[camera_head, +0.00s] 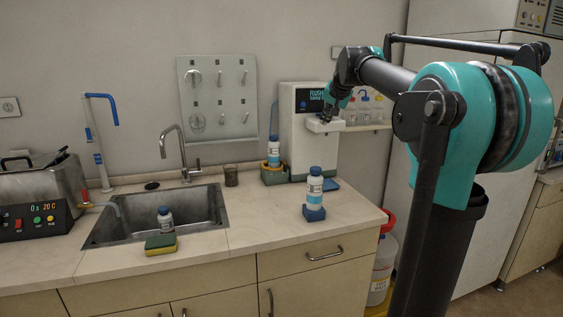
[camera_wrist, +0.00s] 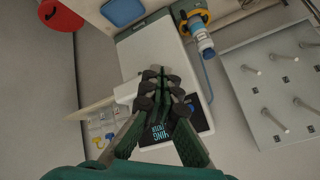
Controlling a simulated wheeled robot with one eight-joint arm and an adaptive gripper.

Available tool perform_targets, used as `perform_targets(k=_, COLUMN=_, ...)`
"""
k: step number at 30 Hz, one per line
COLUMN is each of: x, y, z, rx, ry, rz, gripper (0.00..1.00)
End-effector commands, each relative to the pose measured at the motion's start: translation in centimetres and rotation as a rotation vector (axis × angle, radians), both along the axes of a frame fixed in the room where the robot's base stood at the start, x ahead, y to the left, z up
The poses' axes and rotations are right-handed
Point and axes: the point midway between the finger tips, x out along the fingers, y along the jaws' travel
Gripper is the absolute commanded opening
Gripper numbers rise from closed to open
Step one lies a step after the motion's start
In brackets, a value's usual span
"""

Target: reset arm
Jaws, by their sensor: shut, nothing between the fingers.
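My arm reaches from the right in the head view. I cannot tell whether the fingers touch the instrument.
A blue-capped bottle (camera_head: 315,182) stands on a blue block on the counter. Another bottle (camera_head: 273,151) stands beside the instrument. The sink (camera_head: 188,215) holds a bottle (camera_head: 165,218); a sponge (camera_head: 160,244) lies at its front edge. A heated bath (camera_head: 38,195) is at left.

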Motion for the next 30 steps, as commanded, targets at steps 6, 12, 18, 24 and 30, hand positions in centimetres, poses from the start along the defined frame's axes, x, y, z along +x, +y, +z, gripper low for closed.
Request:
perform_targets(k=6, x=-1.8, y=-0.2, z=-3.3, rx=-0.031, ry=0.024, rz=0.023, gripper=0.0)
perform_targets(k=12, x=-4.7, y=-0.5, z=-8.2, rx=-0.074, ry=0.058, rz=0.057, gripper=0.0)
perform_targets(k=18, x=-9.9, y=-1.0, z=-15.6, rx=-0.137, ry=0.111, rz=0.108, gripper=0.0)
perform_targets(k=24, x=-18.9, y=-1.8, z=-25.9, rx=-0.225, ry=0.188, rz=0.184, gripper=0.0)
perform_targets(k=30, x=-28.9, y=-2.6, z=-35.0, rx=-0.301, ry=0.264, rz=0.255, gripper=0.0)
